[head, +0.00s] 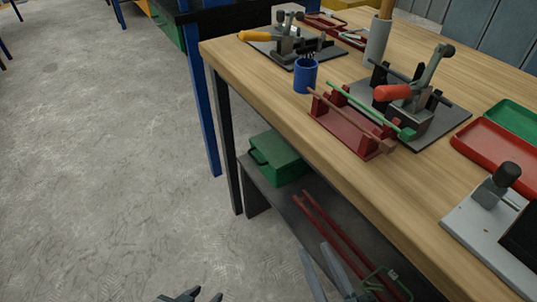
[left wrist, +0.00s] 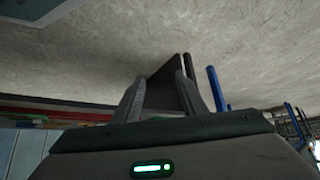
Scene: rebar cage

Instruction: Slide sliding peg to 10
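I cannot tell for sure which part is the sliding peg, and no number 10 is readable. A grey plate (head: 477,228) at the right edge of the bench carries a block with a black knob (head: 507,174); it is cut off by the picture's edge. My left gripper (head: 192,297) shows only its dark fingertips at the bottom of the head view, over the floor, apart and empty. In the left wrist view its fingers (left wrist: 165,95) also stand apart. My right gripper (head: 328,272) has two grey fingers apart, low beside the bench, touching nothing that I can make out.
The wooden bench (head: 300,120) holds a red stand (head: 345,132) with bars, a lever clamp with a red handle (head: 393,92), a blue cup (head: 305,76) and a red tray (head: 490,150). A green box (head: 280,158) sits on the lower shelf. The floor at left is clear.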

